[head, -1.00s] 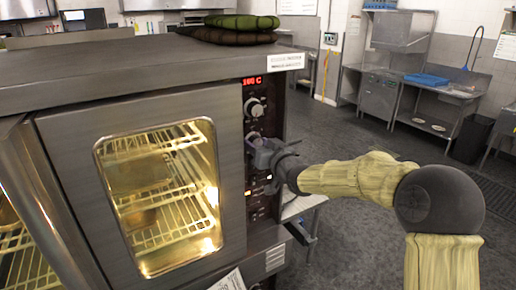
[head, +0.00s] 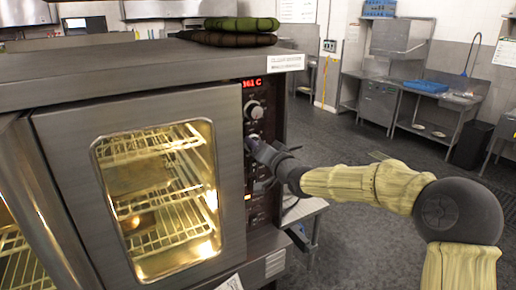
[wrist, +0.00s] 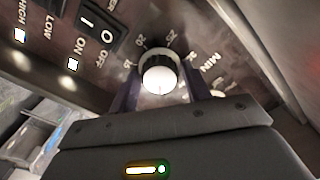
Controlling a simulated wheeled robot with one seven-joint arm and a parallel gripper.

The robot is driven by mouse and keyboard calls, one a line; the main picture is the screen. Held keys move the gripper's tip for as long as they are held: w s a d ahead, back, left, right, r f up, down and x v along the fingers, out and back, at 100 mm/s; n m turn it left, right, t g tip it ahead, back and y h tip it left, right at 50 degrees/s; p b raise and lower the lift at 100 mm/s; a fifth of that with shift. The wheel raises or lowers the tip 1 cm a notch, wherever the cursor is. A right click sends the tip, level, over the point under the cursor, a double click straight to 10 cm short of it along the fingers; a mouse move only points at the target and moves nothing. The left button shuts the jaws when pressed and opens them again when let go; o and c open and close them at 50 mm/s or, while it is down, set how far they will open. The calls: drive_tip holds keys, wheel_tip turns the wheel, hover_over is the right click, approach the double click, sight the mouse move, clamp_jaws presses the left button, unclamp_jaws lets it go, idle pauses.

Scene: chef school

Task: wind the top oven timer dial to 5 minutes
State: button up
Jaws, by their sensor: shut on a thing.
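The top oven's control panel (head: 265,200) is right of its lit glass door. The timer dial (wrist: 160,72) is a round knob with a pale face and dark rim in the wrist view. Printed numbers including 15, 20 and 25, and the word MIN, surround it. I cannot tell which mark it points to. My gripper (wrist: 162,90) is shut on the dial, one finger on each side.
Rocker switches (wrist: 96,28) and lit indicators are beside the dial. A red display (head: 252,83) is above the upper knob. Folded green and brown cloths (head: 240,24) lie on the oven top. Open floor lies right of the oven, before a sink counter (head: 440,100).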

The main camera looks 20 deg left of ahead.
drive_tip(key=o, duration=0.8)
drive_tip(key=shift+c, duration=0.2)
drive_tip(key=b+v, duration=0.4)
drive_tip(key=v, duration=1.3)
drive_tip(key=shift+s+d, duration=0.15)
